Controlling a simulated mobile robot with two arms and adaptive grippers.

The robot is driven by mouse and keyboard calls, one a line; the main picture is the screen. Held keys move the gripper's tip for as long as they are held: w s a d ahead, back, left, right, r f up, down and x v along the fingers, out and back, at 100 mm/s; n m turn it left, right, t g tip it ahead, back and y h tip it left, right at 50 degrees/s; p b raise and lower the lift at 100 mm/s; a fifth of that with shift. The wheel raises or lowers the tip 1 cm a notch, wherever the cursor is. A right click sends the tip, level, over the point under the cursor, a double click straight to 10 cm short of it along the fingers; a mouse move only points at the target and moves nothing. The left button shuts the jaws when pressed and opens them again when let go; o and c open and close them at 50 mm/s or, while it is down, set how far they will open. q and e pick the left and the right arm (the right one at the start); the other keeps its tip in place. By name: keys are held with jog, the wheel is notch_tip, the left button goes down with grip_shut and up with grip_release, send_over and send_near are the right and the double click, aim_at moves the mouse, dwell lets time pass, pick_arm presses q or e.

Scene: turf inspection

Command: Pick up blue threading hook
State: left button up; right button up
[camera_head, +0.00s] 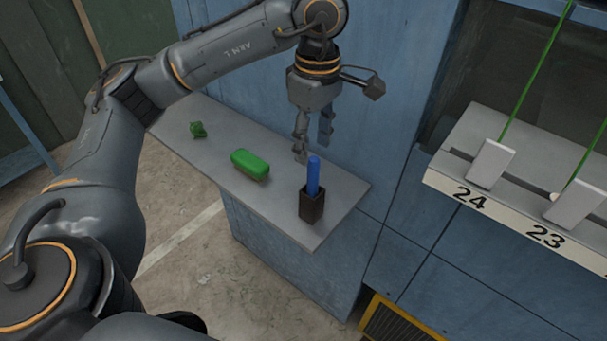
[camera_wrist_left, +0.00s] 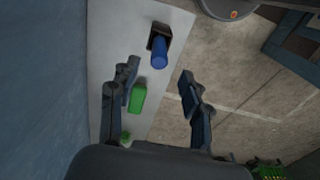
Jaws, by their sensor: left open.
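The blue threading hook (camera_head: 313,176) stands upright in a small dark holder (camera_head: 311,207) near the front right end of the grey shelf. In the left wrist view the blue hook (camera_wrist_left: 159,54) shows from above in its holder (camera_wrist_left: 160,33), beyond the fingertips and between their lines. My left gripper (camera_head: 314,150) points down above the shelf, just behind and above the hook. It is open and empty, and its fingers (camera_wrist_left: 158,80) are spread apart in the wrist view. My right gripper is not in view.
A green brush-like block (camera_head: 250,164) and a small green object (camera_head: 198,130) lie on the grey shelf (camera_head: 215,157) left of the holder. A blue wall stands behind. Slots numbered 24 (camera_head: 470,197) and 23 with green cords are at right.

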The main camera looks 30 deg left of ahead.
aim_at(314, 159)
pick_arm(q)
jog(key=shift+f, duration=0.6)
notch_tip(314, 159, down, 4)
jog(key=p, duration=0.3)
jog(key=shift+d, duration=0.1)
jog(key=shift+f, duration=0.65)
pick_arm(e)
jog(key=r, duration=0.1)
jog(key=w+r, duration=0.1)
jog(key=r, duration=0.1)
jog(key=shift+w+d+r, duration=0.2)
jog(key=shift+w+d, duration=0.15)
pick_arm(q)
grip_shut()
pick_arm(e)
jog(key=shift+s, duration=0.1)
